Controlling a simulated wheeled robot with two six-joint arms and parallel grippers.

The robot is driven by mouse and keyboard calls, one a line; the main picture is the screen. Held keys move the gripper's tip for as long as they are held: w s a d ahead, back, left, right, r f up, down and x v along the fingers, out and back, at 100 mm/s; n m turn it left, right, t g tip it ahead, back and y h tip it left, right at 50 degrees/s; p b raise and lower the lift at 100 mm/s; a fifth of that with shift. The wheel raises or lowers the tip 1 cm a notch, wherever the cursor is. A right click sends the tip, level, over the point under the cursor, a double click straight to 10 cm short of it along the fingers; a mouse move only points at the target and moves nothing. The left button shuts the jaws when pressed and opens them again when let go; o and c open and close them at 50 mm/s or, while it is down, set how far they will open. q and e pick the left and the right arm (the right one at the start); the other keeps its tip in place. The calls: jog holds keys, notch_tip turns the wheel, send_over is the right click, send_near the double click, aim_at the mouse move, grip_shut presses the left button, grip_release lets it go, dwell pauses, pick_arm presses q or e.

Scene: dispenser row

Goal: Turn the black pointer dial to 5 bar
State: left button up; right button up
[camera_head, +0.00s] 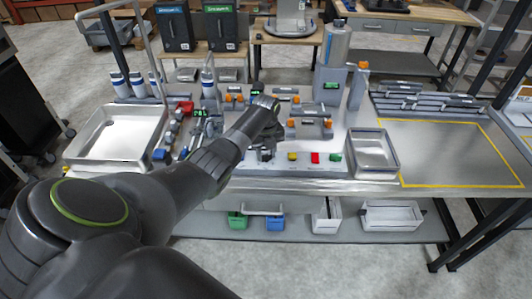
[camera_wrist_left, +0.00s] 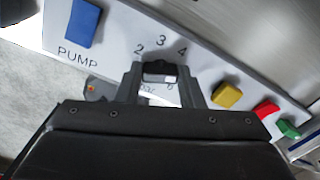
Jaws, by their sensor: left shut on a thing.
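The black pointer dial (camera_wrist_left: 158,69) sits on a light panel (camera_wrist_left: 207,62) in the left wrist view. The printed numbers 2, 3 and 4 show around its far side; the 5 is not readable. My left gripper (camera_wrist_left: 160,80) is shut on the dial, with one finger on each side of it. Which number the pointer faces is not clear. In the head view my left gripper (camera_head: 266,153) reaches down to the front panel, and the arm and fingers hide most of the dial. My right gripper is not in view.
In the left wrist view, a blue block (camera_wrist_left: 83,22) stands by the word PUMP, left of the dial. Yellow (camera_wrist_left: 227,96), red (camera_wrist_left: 267,110) and green (camera_wrist_left: 289,129) controls stand to its right. In the head view, metal trays (camera_head: 374,151) flank the bench's middle.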

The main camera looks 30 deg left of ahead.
pick_arm(q)
jog(key=shift+r+m, duration=0.1)
jog(key=shift+m, duration=0.6)
jog(key=o, duration=1)
